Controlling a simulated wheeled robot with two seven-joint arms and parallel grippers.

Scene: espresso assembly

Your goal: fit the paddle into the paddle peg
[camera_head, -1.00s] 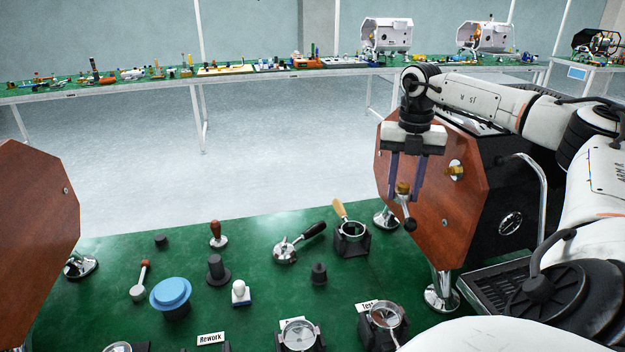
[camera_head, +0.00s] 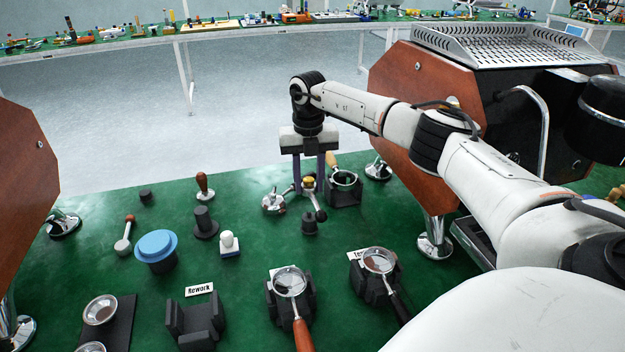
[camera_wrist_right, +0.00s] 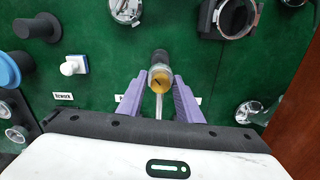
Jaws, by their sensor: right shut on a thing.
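The paddle (camera_head: 308,182) has a gold-coloured head and a silver lever with a dark tip; the gold head also shows in the right wrist view (camera_wrist_right: 160,79). My right gripper (camera_head: 309,188) is shut on it between purple fingers, pointing down. In the head view the paddle overlaps a small black peg-like stand (camera_head: 309,228) on the green table; I cannot tell whether they touch. A brass-coloured fitting (camera_head: 453,102) is on the machine's brown side panel, right of the gripper. I cannot tell which of these is the paddle peg. My left gripper is out of view.
The espresso machine (camera_head: 420,150) stands right.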

